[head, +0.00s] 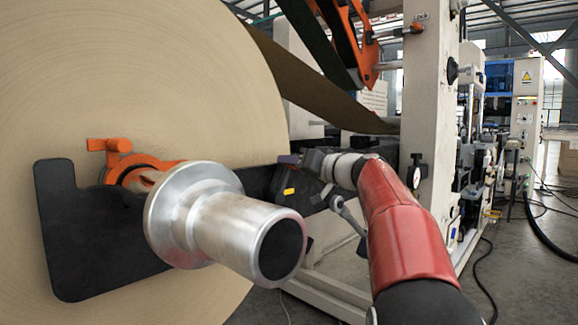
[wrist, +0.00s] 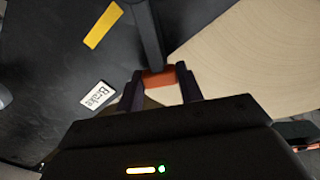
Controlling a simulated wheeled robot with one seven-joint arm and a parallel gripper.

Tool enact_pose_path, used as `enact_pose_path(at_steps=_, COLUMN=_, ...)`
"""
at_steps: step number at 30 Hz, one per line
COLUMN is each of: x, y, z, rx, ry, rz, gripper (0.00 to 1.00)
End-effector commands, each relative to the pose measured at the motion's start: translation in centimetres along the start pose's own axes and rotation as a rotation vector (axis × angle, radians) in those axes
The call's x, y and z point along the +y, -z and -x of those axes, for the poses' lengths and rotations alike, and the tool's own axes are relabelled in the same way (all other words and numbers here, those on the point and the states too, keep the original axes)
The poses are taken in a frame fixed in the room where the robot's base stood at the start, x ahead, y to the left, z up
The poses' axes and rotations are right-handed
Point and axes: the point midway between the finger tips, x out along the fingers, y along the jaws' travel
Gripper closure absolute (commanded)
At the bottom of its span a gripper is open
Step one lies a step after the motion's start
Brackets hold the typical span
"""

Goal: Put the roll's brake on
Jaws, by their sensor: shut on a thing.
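The brake lever in the wrist view is a dark bar (wrist: 148,35) with an orange-red grip (wrist: 158,78) at its end. My gripper (wrist: 160,84) has its two dark fingers on either side of this grip and is shut on it. A white label reading "Brake" (wrist: 98,95) and a yellow mark (wrist: 103,26) are on the black plate beside the lever. In the head view my gripper (head: 292,160) is at the right part of the black arm plate (head: 85,240), just above the yellow mark (head: 290,191). The lever is hidden there behind my gripper.
The large kraft paper roll (head: 150,60) fills the left. A silver shaft end (head: 230,220) juts toward me, left of my gripper, with an orange clamp (head: 112,147) behind it. A pale machine post (head: 425,100) stands right of my arm. Open floor lies at the far right.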

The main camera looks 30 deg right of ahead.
Motion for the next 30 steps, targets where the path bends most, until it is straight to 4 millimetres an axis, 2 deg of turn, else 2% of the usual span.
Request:
enact_pose_path(at_steps=18, x=5.2, y=-1.6, z=0.0, rx=0.002, ry=0.0, rz=-0.589, gripper=1.0)
enact_pose_path(at_steps=30, x=7.4, y=-3.7, z=0.1, rx=0.003, ry=-0.001, rz=-0.923, gripper=1.0)
